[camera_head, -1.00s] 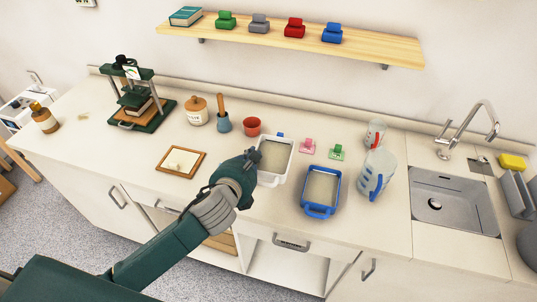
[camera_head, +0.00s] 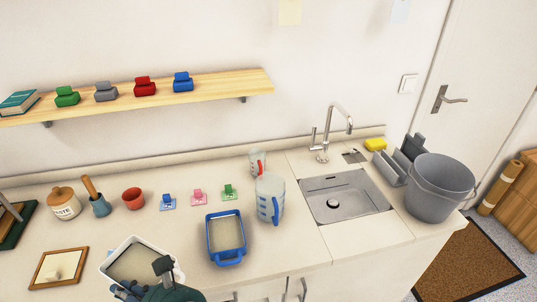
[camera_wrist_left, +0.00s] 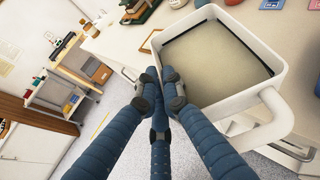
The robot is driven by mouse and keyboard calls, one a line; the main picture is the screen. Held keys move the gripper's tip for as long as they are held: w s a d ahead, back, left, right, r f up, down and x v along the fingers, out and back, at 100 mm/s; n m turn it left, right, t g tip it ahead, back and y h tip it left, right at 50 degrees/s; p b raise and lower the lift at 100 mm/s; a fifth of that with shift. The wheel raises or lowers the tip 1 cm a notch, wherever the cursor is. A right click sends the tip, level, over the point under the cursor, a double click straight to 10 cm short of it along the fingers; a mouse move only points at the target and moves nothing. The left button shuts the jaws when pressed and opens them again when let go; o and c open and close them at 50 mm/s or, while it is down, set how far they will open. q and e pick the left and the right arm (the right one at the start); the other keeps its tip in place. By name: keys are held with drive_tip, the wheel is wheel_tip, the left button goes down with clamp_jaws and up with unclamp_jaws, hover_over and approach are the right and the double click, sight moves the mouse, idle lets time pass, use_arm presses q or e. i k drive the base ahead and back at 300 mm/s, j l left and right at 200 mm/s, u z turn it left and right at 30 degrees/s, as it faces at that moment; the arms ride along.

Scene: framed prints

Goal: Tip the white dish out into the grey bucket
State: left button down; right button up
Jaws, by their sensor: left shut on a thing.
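The white dish (camera_head: 113,259), a rectangular tray with pale greyish-beige contents, shows at the lower left of the head view. My left gripper (camera_head: 146,281) is shut on its near side, and the dish looks held up off the counter near its front edge. In the left wrist view the fingers (camera_wrist_left: 160,88) meet at the dish's left wall, and the dish (camera_wrist_left: 268,42) is roughly level with its handle at lower right. The grey bucket (camera_head: 438,190) stands upright at the counter's right end, beyond the sink. Its inside bottom is hidden. My right gripper is out of view.
A blue tray (camera_head: 226,236) and a measuring jug (camera_head: 270,200) stand between the dish and the sink (camera_head: 345,198). A tall tap (camera_head: 330,130), a rack (camera_head: 402,160) and a yellow sponge (camera_head: 375,144) are near the bucket.

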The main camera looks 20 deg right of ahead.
sight(438, 183)
drive_tip(key=k+l, duration=0.1)
drive_tip(key=l, duration=1.25)
drive_tip(key=k+l, duration=0.15)
drive_tip(key=l, duration=1.15)
drive_tip(key=k+l, duration=0.15)
drive_tip(key=l, duration=1.2)
drive_tip(key=k+u, duration=0.05)
